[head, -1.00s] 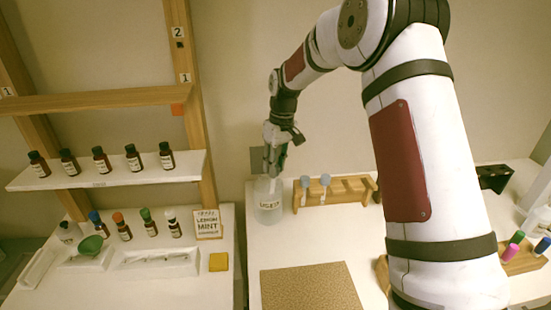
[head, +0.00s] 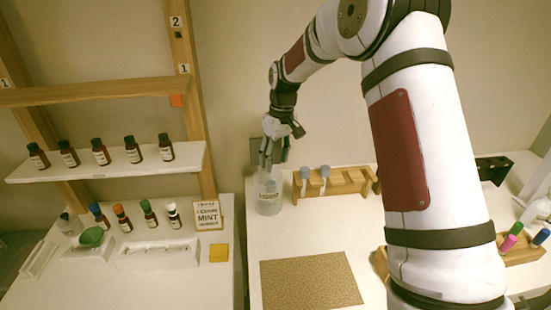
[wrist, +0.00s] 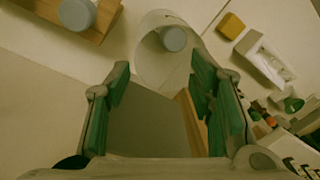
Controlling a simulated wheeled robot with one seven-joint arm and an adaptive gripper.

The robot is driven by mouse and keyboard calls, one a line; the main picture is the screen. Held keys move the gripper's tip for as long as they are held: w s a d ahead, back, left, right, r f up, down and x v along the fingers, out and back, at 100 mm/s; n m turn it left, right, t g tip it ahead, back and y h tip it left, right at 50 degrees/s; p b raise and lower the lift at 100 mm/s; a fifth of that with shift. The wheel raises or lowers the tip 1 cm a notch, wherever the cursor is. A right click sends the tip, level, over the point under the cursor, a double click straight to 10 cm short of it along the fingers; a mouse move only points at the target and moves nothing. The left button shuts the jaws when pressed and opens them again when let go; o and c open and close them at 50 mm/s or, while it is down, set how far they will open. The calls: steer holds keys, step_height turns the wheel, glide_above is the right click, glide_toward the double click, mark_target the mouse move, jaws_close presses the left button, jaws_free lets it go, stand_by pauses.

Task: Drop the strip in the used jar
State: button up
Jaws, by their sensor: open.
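The used jar (head: 268,204) is a clear, labelled jar standing on the right-hand table near the wall. In the wrist view the jar (wrist: 143,60) is seen from above, and a round grey-blue cap (wrist: 174,38) shows inside its mouth, apart from my fingers. This looks like the capped end of the strip; the rest of it is hard to make out. My gripper (head: 272,166) is just above the jar's mouth, pointing down. In the wrist view my gripper (wrist: 160,70) has its green-padded fingers spread wide with nothing between them.
A wooden rack (head: 345,183) with two grey-blue-capped strips stands right of the jar. A brown mat (head: 310,280) lies in front.

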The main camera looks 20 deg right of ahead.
step_height(320, 180, up, 12)
steer(key=d, duration=0.1)
steer(key=shift+s+f, duration=0.15)
stand_by(0.6)
steer(key=s+a+r+m+t+h, duration=0.1)
steer(key=s+r, duration=0.4)
steer(key=s, duration=0.4)
steer(key=s+a+r+m+t, duration=0.1)
steer(key=s+a+r+t, duration=0.1)
steer(key=s+r, duration=0.55)
steer(key=s+f+m+t, duration=0.1)
steer(key=s+f, duration=0.1)
steer(key=s, duration=0.7)
steer(key=s+f+m+t, duration=0.1)
steer(key=s+f, duration=0.2)
steer(key=s, duration=0.7)
steer(key=shift+s+a+f, duration=0.15)
steer(key=shift+s+f, duration=0.05)
